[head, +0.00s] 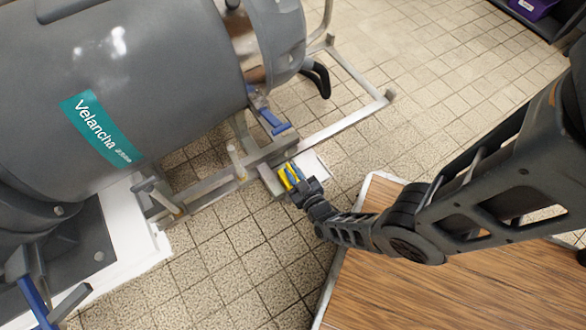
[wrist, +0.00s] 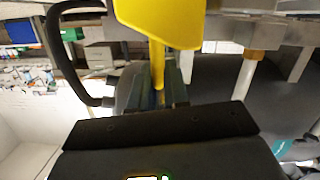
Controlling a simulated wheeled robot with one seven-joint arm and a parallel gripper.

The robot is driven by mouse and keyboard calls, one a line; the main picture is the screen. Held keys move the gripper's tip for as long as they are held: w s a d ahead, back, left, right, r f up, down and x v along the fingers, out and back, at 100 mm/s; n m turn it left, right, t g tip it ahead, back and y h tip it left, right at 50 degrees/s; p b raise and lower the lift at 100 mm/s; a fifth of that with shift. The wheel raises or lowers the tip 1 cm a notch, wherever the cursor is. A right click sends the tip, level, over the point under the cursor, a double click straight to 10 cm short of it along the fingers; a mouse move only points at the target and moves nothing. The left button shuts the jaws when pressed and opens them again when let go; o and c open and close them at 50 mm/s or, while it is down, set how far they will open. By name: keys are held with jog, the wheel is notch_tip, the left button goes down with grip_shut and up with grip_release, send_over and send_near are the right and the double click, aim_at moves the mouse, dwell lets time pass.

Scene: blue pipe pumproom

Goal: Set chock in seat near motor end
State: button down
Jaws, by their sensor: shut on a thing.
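The yellow chock (head: 290,176) is at the tip of my gripper (head: 299,186), low beside the grey metal frame under the large tank. In the wrist view the chock (wrist: 160,22) shows as a broad yellow block at the top, with a narrow yellow stem running down between the fingers. My gripper (wrist: 158,92) is shut on that stem. A grey metal bracket (head: 270,181) on the frame lies right beside the chock, to its left. I cannot tell whether this bracket is the seat, or whether the chock touches it.
The grey tank (head: 150,65) with a teal label fills the upper left. A blue lever (head: 268,119) and a black curved handle (head: 319,80) stick out near its right end. A wooden-topped surface (head: 450,285) lies lower right. Tiled floor (head: 420,60) is open at upper right.

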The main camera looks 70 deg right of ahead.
notch_tip(320, 180, down, 3)
jog(key=shift+f+b, duration=0.1)
jog(key=shift+b, duration=1.05)
jog(key=c, duration=1.1)
grip_release()
jog(key=shift+s, duration=0.1)
